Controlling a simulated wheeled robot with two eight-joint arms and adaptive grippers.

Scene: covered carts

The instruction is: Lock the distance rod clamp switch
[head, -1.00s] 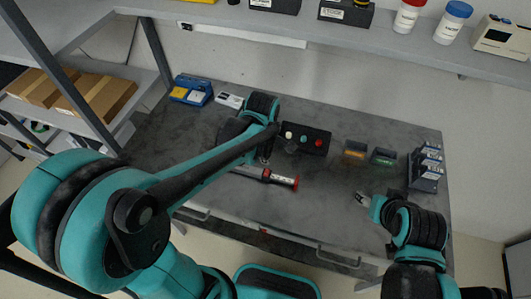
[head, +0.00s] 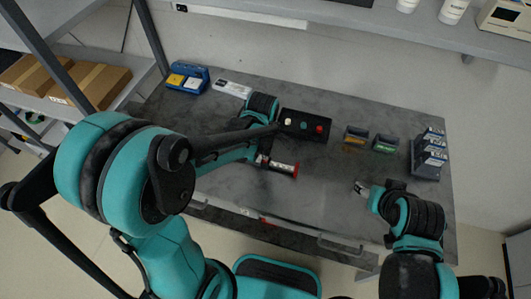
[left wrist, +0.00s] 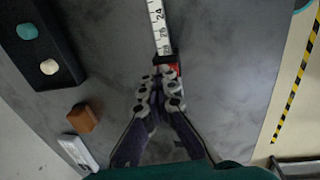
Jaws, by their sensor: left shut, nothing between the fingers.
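The distance rod (head: 284,167), with a pale scale and a red end, lies on the grey table; my left arm hides its left part in the head view. In the left wrist view the rod's numbered scale (left wrist: 157,28) runs up from a dark and red clamp (left wrist: 167,62). My left gripper (left wrist: 165,73) is shut with nothing between its fingers, its tips right at the clamp; whether they touch it I cannot tell. The clamp switch is hidden or too small to make out. My right gripper (head: 363,188) is over the table's right part, its fingers too small to read.
A black button box (head: 305,125) with white, teal and red buttons stands behind the rod. Two small bins (head: 384,144) and stacked dark blue boxes (head: 429,155) stand at the right. A blue holder (head: 186,79) is at the back left. The table's middle right is clear.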

